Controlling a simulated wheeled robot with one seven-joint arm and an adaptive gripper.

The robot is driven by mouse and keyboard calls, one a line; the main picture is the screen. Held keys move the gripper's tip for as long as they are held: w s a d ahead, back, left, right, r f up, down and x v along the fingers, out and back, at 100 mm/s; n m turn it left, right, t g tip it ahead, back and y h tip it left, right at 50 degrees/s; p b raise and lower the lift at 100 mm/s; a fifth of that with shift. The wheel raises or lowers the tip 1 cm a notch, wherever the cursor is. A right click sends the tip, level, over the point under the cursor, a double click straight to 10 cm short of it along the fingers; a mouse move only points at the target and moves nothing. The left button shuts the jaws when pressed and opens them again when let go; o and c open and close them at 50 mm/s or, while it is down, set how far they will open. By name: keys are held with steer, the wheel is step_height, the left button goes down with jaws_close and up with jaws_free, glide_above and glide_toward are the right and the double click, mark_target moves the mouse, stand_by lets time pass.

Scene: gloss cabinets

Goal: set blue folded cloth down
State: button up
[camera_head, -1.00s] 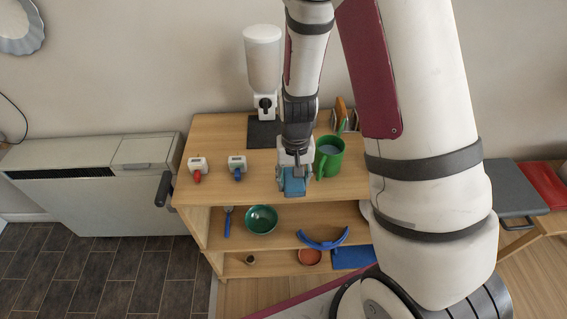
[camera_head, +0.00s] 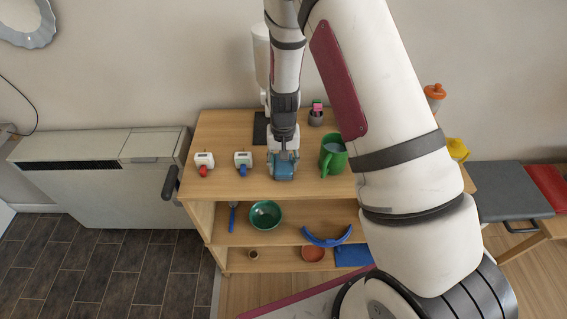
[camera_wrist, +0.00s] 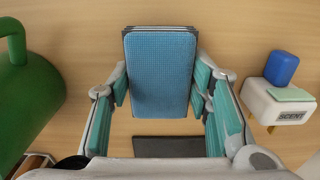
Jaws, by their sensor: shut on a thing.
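The blue folded cloth (camera_wrist: 160,75) is a flat light-blue block between the fingers of my gripper (camera_wrist: 160,98) in the wrist view. The teal finger pads stand at its left and right sides. In the head view my gripper (camera_head: 283,158) is over the wooden top of the shelf unit (camera_head: 325,190), with the cloth (camera_head: 283,172) low at its tip, near the front edge. The cloth is at or just above the top; I cannot tell if it touches. The arm hides part of the top behind it.
A green mug (camera_head: 333,155) stands close on the right. Two small white dispensers, one with a blue part (camera_head: 243,162) and one with a red part (camera_head: 204,163), stand on the left. A dark mat (camera_head: 260,128) lies behind. Bare wood shows between the cloth and the blue-part dispenser.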

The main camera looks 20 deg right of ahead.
steer(key=shift+f, duration=0.1)
steer(key=shift+f, duration=0.15)
steer(key=o, duration=1)
steer(key=shift+o, duration=0.2)
step_height(320, 180, up, 12)
step_height(320, 180, up, 17)
steer(key=n+t, duration=0.2)
glide_above(283, 163)
steer(key=s, duration=0.9)
steer(key=s+r+t, duration=0.1)
steer(key=s+r, duration=0.3)
steer(key=s, duration=0.4)
steer(key=s+r+n+t, duration=0.1)
steer(key=s+r+t, duration=0.1)
steer(key=s, duration=0.6)
steer(key=shift+s+d+r+n, duration=0.25)
steer(key=shift+s+r+n, duration=0.05)
steer(key=shift+r, duration=0.55)
